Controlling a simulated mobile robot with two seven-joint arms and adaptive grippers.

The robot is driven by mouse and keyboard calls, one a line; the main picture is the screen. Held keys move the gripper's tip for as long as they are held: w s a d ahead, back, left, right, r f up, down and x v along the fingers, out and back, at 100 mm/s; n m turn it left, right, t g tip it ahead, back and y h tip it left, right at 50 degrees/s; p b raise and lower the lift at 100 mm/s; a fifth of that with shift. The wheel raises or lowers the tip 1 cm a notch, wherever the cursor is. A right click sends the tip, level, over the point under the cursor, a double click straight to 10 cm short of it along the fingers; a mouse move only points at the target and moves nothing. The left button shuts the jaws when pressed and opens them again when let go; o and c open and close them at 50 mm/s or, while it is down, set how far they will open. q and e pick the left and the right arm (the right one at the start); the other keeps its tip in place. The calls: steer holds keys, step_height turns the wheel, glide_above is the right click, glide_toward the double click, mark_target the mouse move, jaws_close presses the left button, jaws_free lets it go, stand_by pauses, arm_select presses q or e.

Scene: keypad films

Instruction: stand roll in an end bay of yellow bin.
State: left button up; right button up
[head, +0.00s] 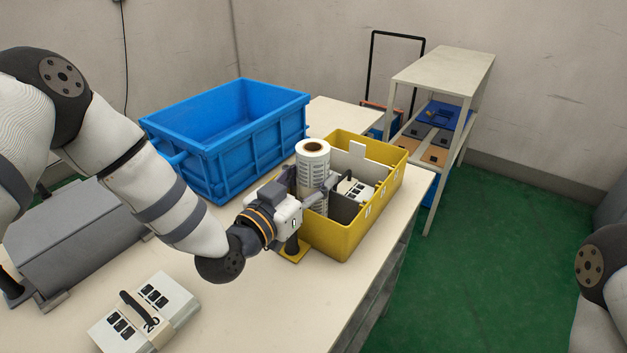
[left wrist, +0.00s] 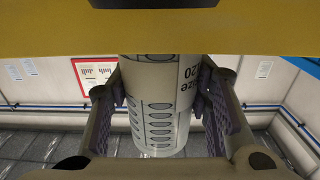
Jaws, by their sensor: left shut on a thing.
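The roll (head: 313,165) is a pale printed cylinder with a brown core, standing upright in the head view. My left gripper (head: 318,192) is shut around its side. The left wrist view shows the roll (left wrist: 158,110) between both fingers, with one end hidden behind a yellow wall (left wrist: 160,35). The yellow bin (head: 371,207) stands on the table, and the roll's lower part is over or in its near end bay. I cannot tell whether the roll touches the bin floor. A white keypad pack (head: 356,190) lies in a bay beyond the roll. My right gripper is out of view.
A large blue crate (head: 228,140) stands behind left of the bin. A keypad pack with a black handle (head: 145,315) and a grey case (head: 75,240) lie left. The table's front middle (head: 270,310) is clear.

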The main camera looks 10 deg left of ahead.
arm_select(q)
steer(key=shift+f, duration=0.95)
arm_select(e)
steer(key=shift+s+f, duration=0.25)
arm_select(q)
steer(key=o, duration=1.2)
steer(key=shift+r, duration=0.3)
steer(key=shift+s+a+r, duration=0.15)
steer(key=shift+s+r, duration=0.15)
steer(key=shift+r, duration=0.2)
steer(key=v, duration=0.5)
steer(key=p+v, duration=0.1)
steer(key=v, duration=0.5)
steer(key=shift+s+f, duration=0.2)
steer(key=shift+f, duration=0.05)
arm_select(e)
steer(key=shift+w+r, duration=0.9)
